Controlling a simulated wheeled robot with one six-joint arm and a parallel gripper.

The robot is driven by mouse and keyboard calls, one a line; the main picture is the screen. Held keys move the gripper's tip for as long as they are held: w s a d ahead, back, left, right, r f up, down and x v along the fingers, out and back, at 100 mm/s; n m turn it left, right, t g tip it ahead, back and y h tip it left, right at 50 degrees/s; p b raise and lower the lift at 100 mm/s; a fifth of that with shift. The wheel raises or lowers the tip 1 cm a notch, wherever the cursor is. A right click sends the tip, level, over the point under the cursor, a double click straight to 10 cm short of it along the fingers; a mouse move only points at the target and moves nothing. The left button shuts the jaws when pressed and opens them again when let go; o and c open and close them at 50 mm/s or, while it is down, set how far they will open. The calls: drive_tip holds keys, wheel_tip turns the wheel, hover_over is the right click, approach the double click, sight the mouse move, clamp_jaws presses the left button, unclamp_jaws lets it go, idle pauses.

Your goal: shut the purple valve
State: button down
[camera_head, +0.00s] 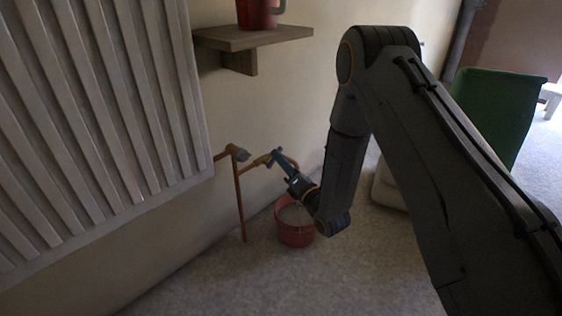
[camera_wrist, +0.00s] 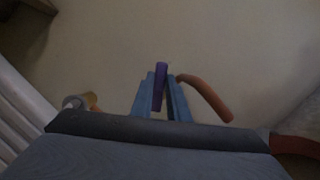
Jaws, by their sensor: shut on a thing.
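The purple valve's lever (camera_wrist: 160,78) shows in the wrist view as a short purple bar between the two blue fingers. It points roughly up in that picture. My gripper (camera_wrist: 161,92) is shut on this lever. An orange curved pipe (camera_wrist: 207,97) runs down to the right beside the fingers. In the head view, my gripper (camera_head: 276,154) reaches the copper-coloured tap pipe (camera_head: 261,160) low on the wall. The purple lever is hidden there behind the fingers. The valve's body is mostly hidden in both views.
A second tap (camera_head: 240,153) with a pale handle sits just left. A red bucket (camera_head: 285,238) stands on the floor below. A ribbed radiator (camera_head: 100,110) fills the left wall. A green object (camera_head: 500,110) stands right.

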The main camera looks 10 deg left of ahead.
drive_tip(key=shift+w+d+r, duration=0.1)
drive_tip(key=shift+w+r, duration=0.05)
drive_tip(key=shift+r, duration=0.05)
drive_tip(key=n+y, duration=0.1)
drive_tip(key=n, duration=0.2)
drive_tip(key=s+n+g+y, duration=0.1)
drive_tip(key=n, duration=0.2)
drive_tip(key=a+r+n+y, duration=0.1)
drive_tip(key=n, duration=0.3)
drive_tip(key=shift+s+g, duration=0.3)
drive_tip(key=c, duration=1.8)
unclamp_jaws()
drive_tip(key=shift+o, duration=0.2)
drive_tip(key=shift+a, duration=0.1)
drive_tip(key=p+v, duration=0.9)
drive_tip(key=p, duration=0.2)
drive_tip(key=shift+s+d, duration=0.2)
